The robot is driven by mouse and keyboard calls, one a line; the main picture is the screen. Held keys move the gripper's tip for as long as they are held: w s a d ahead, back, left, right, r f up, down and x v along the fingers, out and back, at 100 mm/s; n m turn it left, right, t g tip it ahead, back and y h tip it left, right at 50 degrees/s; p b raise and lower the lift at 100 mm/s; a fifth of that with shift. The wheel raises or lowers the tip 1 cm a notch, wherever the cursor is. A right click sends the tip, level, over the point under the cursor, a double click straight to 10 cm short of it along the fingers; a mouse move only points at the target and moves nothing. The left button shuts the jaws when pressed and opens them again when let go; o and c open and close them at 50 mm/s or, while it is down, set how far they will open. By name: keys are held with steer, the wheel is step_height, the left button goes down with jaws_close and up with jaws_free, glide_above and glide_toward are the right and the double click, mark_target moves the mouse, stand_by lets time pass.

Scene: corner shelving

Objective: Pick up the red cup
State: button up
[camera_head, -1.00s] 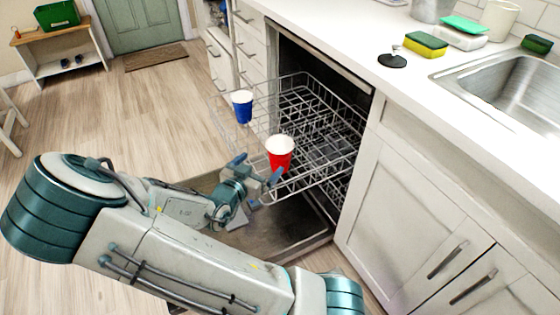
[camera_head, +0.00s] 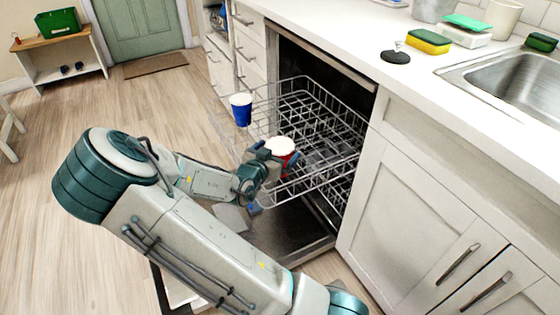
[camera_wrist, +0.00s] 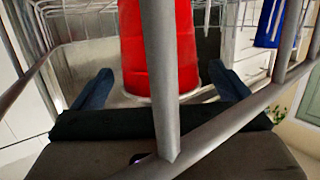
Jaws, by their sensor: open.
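The red cup (camera_head: 285,148), with a white rim, stands upright in the pulled-out upper dishwasher rack (camera_head: 321,177). My gripper (camera_head: 280,157) is at the cup, with its fingers on either side of it. In the wrist view the red cup (camera_wrist: 172,50) is between and beyond the two blue fingertips of my gripper (camera_wrist: 165,88), with gaps visible on both sides. My gripper is open. Grey rack wires cross in front of the wrist camera and hide part of the cup.
A blue cup (camera_head: 241,109) stands at the rack's left side; it also shows in the wrist view (camera_wrist: 270,22). The lowered dishwasher door (camera_head: 285,240) lies beneath. The counter (camera_head: 400,75) and cabinets (camera_head: 420,200) bound the right. Open floor (camera_head: 130,100) lies left.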

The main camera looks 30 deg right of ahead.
steer(key=c, duration=1.4)
steer(key=shift+r, duration=0.15)
steer(key=shift+s+d+r+b, duration=0.1)
steer(key=shift+s+d+r, duration=0.95)
steer(key=shift+s+r, duration=0.6)
steer(key=shift+s+d+r+b, duration=0.1)
steer(key=shift+s+d+r, duration=1.15)
steer(key=shift+r, duration=0.75)
steer(key=shift+s+d+r+b, duration=0.1)
steer(key=shift+s+d+r, duration=0.8)
steer(key=shift+s+r, duration=0.8)
steer(key=shift+d+b, duration=0.15)
steer(key=shift+b, duration=0.15)
